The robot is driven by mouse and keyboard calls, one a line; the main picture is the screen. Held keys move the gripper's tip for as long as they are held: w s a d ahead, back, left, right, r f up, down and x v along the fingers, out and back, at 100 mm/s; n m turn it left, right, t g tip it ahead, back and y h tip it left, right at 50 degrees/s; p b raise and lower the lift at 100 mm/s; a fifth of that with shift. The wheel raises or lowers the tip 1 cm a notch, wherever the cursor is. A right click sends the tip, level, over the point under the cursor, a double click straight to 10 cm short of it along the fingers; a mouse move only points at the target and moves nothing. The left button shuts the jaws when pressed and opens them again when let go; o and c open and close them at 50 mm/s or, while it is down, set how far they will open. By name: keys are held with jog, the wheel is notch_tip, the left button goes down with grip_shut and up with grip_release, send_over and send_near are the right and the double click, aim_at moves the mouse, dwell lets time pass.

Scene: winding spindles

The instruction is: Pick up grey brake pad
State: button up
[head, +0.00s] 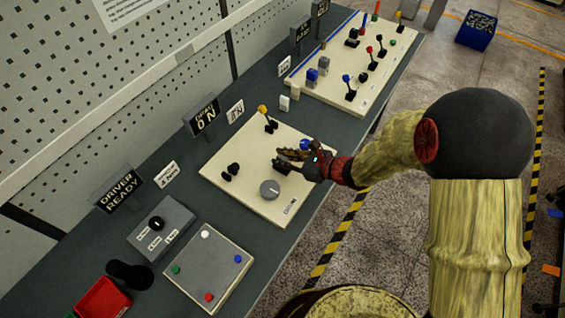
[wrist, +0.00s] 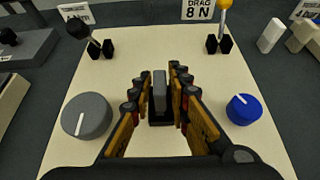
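The grey brake pad (wrist: 160,92) stands upright on a dark base in the wrist view, on the cream panel (wrist: 92,78). My gripper (wrist: 161,82) has its fingers apart, one on each side of the pad, with narrow gaps visible beside it. Whether the fingertips are down at the pad's height is hard to tell. In the head view, my gripper (head: 287,158) is low over the middle of the cream panel (head: 245,188). There the pad is mostly hidden by the fingers and cannot be made out clearly.
A grey dial (wrist: 87,116) lies left of my gripper and a blue knob (wrist: 243,109) right of it. A yellow-topped lever (wrist: 224,22) and a black-topped lever (wrist: 87,32) stand behind. A button box (head: 208,266) and another lever panel (head: 348,68) flank the panel.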

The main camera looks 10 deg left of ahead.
grip_shut()
jog(key=shift+r, duration=0.15)
